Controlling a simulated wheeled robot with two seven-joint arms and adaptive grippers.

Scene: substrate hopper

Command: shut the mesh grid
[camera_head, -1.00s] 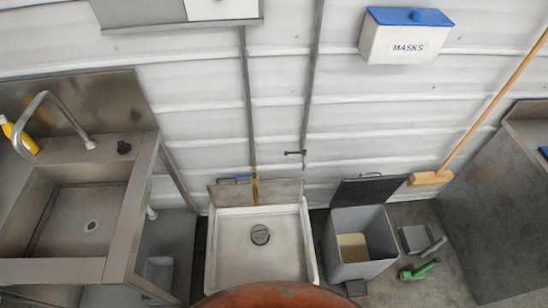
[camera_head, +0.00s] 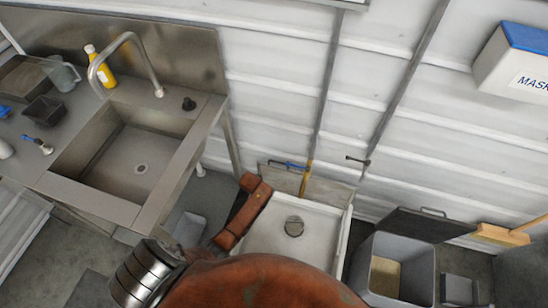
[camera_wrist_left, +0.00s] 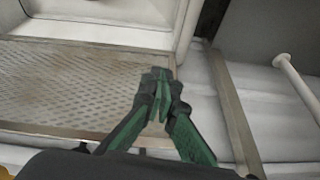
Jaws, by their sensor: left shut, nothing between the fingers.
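The mesh grid (camera_head: 330,193) is a grey framed panel standing up against the wall, along the back edge of the white basin (camera_head: 268,232). In the left wrist view the grid (camera_wrist_left: 70,90) fills the left side, its mesh face and metal frame showing, with the white basin (camera_wrist_left: 100,20) above it in the picture. My left gripper (camera_wrist_left: 160,78) is shut and empty, its green fingertips by the grid's right edge in that view. I cannot tell whether they touch it. My right gripper is not in view.
A steel sink (camera_head: 140,160) with a tap stands close on the left of the basin. A grey bin (camera_head: 395,265) with its lid up stands to the right.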

